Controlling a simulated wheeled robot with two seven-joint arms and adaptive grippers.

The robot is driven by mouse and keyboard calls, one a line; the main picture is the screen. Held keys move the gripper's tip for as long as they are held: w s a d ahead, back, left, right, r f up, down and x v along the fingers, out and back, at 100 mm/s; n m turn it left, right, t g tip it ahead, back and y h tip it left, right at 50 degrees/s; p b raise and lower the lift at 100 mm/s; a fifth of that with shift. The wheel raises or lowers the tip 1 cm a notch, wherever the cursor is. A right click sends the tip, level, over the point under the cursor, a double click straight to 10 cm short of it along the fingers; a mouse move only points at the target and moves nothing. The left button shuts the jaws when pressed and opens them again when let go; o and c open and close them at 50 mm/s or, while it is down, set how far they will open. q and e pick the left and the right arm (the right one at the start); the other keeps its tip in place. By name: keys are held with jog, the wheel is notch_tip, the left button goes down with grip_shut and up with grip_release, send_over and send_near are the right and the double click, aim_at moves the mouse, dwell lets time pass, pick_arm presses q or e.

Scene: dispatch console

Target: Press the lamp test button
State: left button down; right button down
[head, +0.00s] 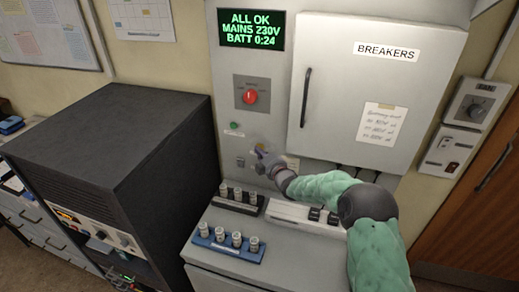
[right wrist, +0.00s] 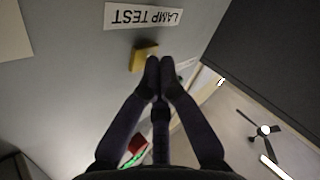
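The lamp test button is a yellow square block (right wrist: 143,56) on the grey panel in the right wrist view. The LAMP TEST label (right wrist: 142,16) beside it appears upside down there. My right gripper (right wrist: 160,66) has its two dark fingertips together, at the button's edge, with nothing seen between them. Whether they touch the button I cannot tell. In the head view the right gripper (head: 262,155) is at the cabinet front, below the red rotary switch (head: 250,97). It largely hides the button there. My left gripper is not in view.
The breaker door (head: 375,95) with its black handle is shut, right of the gripper. Below are a black rack (head: 238,205) and a blue rack (head: 229,246) holding small cylinders. A dark equipment cabinet (head: 110,140) stands at left. A green display (head: 251,29) reads ALL OK.

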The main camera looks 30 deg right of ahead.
jog(key=shift+s+a+b, duration=0.4)
jog(key=shift+s+a, duration=0.1)
jog(key=shift+a, duration=0.05)
dwell(0.4)
jog(key=shift+s+a+b, duration=0.7)
jog(key=shift+s+a, duration=0.9)
jog(key=shift+a, duration=0.3)
dwell(5.2)
